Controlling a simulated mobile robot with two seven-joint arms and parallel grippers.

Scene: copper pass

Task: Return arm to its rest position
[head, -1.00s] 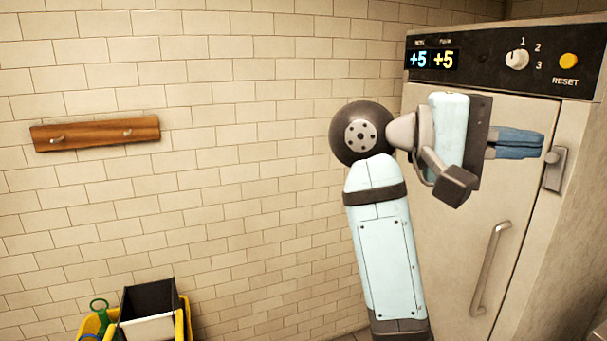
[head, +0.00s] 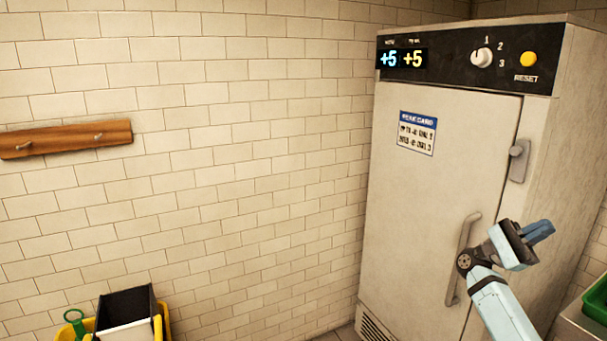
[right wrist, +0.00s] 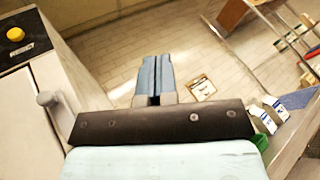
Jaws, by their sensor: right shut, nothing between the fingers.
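My right arm rises from the lower right of the head view. My right gripper (head: 538,231) points right, in front of the cabinet's right edge and beside its door handle (head: 463,258). Its blue fingers are together and empty. In the right wrist view the fingers (right wrist: 155,77) lie side by side with only a thin line between them, above a tiled floor. My left gripper is not in the head view.
A tall fridge-like cabinet (head: 420,200) stands shut, with displays reading +5, a knob (head: 481,58) and a yellow reset button (head: 528,59). A yellow mop bucket (head: 165,322) stands lower left. A green bin (head: 597,300) is at the right edge. A wooden peg rail (head: 65,139) hangs left.

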